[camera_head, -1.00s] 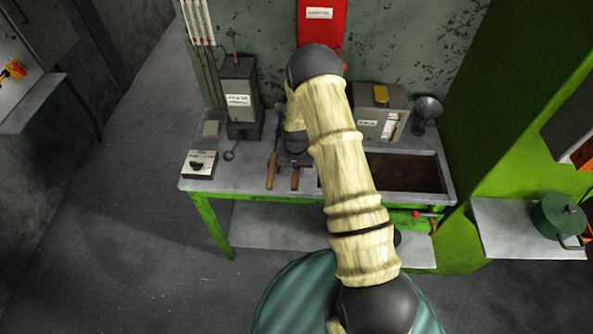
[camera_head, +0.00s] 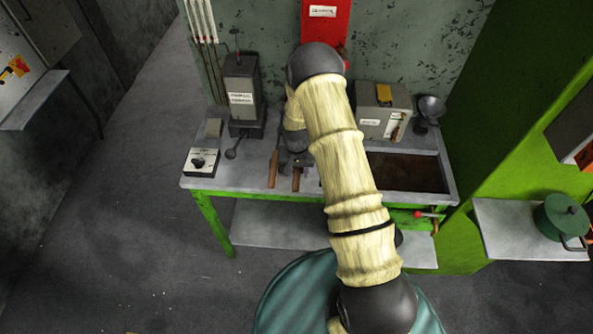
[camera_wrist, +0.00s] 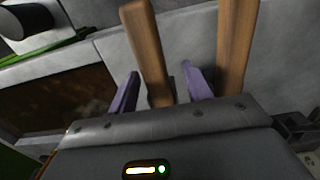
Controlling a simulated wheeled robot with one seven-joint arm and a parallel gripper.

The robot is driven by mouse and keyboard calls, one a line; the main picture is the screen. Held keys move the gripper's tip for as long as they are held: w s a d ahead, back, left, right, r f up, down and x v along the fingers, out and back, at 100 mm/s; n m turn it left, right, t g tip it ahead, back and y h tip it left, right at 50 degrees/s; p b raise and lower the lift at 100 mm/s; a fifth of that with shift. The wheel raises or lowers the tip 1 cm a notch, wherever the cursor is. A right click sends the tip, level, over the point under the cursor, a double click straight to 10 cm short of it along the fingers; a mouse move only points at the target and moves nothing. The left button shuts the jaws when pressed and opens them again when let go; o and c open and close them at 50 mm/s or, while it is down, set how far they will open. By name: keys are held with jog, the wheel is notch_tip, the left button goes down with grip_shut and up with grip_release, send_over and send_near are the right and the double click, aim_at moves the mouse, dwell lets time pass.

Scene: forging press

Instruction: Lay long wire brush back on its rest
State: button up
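Two wooden handles lie side by side on the bench, a left one (camera_head: 273,169) and a right one (camera_head: 296,179). Their far ends are hidden by my arm and hand, so I cannot tell which is the long wire brush. The wrist view looks back the other way. There one handle (camera_wrist: 147,45) stands between the two purple fingers of my gripper (camera_wrist: 160,88), with a visible gap on each side. The other handle (camera_wrist: 236,45) is outside the fingers, to the right. My gripper looks open around the first handle. The brush's rest is not clearly visible.
The grey bench (camera_head: 222,178) holds a dark box with a lever (camera_head: 240,95), a small dial box (camera_head: 201,162), a grey box (camera_head: 381,117) and a funnel (camera_head: 430,107). A sunken brown tray (camera_head: 405,172) lies to the right. A green pot (camera_head: 560,215) stands on a side shelf.

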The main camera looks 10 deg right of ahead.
notch_tip(320, 180, up, 17)
jog(key=b, duration=0.4)
jog(key=shift+r, duration=0.2)
dwell(0.3)
dwell(0.4)
jog(key=s+r+n+t, duration=0.1)
jog(key=s+r, duration=0.2)
jog(key=s, duration=0.7)
jog(key=s+r+n+t, duration=0.1)
jog(key=s+r, duration=0.3)
jog(key=s, duration=0.6)
jog(key=shift+s+d+n+t, duration=0.25)
jog(key=shift+s+n+t, duration=0.1)
jog(key=shift+n, duration=0.45)
